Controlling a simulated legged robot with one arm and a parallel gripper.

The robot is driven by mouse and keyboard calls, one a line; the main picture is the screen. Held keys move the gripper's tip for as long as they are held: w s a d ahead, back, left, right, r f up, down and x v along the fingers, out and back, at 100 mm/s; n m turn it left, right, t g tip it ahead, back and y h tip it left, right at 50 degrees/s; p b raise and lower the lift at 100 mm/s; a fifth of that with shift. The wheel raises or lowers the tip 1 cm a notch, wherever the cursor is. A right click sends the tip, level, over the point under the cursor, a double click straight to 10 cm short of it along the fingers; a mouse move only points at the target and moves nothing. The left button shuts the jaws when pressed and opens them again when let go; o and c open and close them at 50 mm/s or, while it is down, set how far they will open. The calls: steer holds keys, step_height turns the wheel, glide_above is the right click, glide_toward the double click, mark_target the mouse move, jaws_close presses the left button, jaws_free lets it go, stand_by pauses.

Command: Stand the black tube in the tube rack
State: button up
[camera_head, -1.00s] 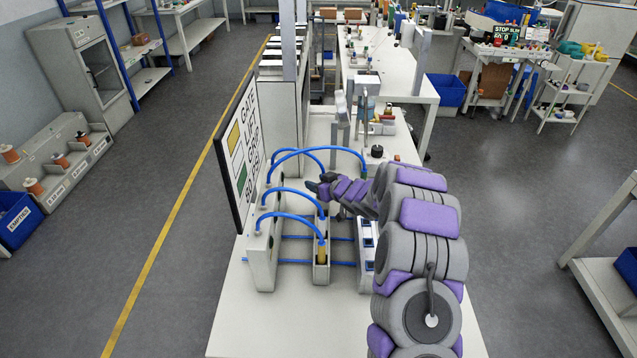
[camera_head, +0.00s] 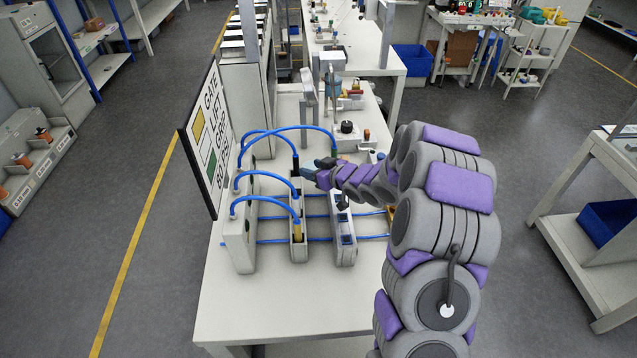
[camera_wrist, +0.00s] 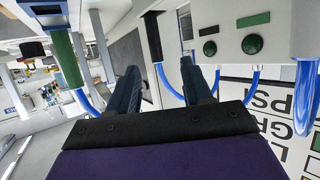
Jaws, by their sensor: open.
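The black tube (camera_head: 295,165) is a dark end piece on a blue hose, standing upright at the far end of the narrow middle holder (camera_head: 299,250). It also appears in the wrist view (camera_wrist: 153,38), ahead of the gap between my fingers. My gripper (camera_head: 319,166) is open and empty, just right of the black tube and apart from it. The wrist view shows its two spread fingers (camera_wrist: 160,68). A light block with blue-marked openings (camera_head: 345,252) stands right of the middle holder; I cannot tell which of the two is the tube rack.
Blue hoses arch from a grey panel (camera_head: 239,245) on the left. One ends in a yellow piece (camera_head: 297,229), another in a green piece (camera_wrist: 65,60). The front of the table (camera_head: 285,305) is clear.

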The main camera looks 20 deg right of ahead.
steer(key=shift+d+r, duration=0.1)
steer(key=shift+d, duration=0.1)
steer(key=s+d+r+m+g+h, duration=0.25)
steer(key=s+r+h, duration=0.2)
steer(key=s, duration=0.55)
steer(key=s+d+r+m+g+h, duration=0.1)
steer(key=s+r+g+h, duration=0.3)
steer(key=s, duration=0.6)
steer(key=s+a+r+g+y, duration=0.1)
steer(key=s+a+g, duration=0.1)
steer(key=s, duration=0.8)
steer(key=s+a+r+m+g, duration=0.1)
steer(key=s+a+g, duration=0.2)
steer(key=s, duration=0.8)
steer(key=s+a+r+g+y, duration=0.1)
steer(key=s+a+r+g, duration=0.1)
steer(key=s, duration=0.8)
steer(key=shift+s+a+m+y, duration=0.15)
steer(key=shift+a+m+y, duration=0.2)
steer(key=shift+a, duration=0.55)
